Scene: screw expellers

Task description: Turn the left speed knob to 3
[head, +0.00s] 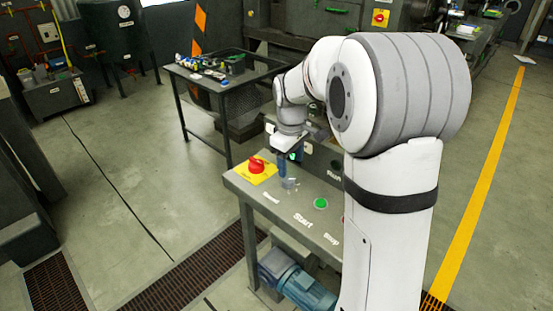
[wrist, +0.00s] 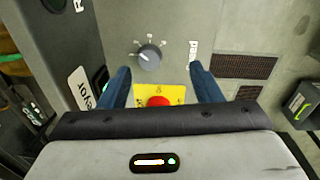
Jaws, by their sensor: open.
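The left speed knob (wrist: 150,57) is a round dark grey dial with small scale marks around it on the grey control panel (wrist: 165,20). The "Speed" label (wrist: 193,53) is to its right in the wrist view. The scale numbers are too small to read, so its setting cannot be told. My gripper (wrist: 160,68) is open, with its two blue fingers on either side of the knob in the picture and nothing between them. In the head view my gripper (head: 290,167) points down over the panel near the knob; the arm partly hides the panel.
A red switch on a yellow plate (head: 257,166) is close to the left of my gripper in the head view. A green Start button (head: 320,203) sits on the panel to the right. A dark table (head: 205,78) with small parts stands behind.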

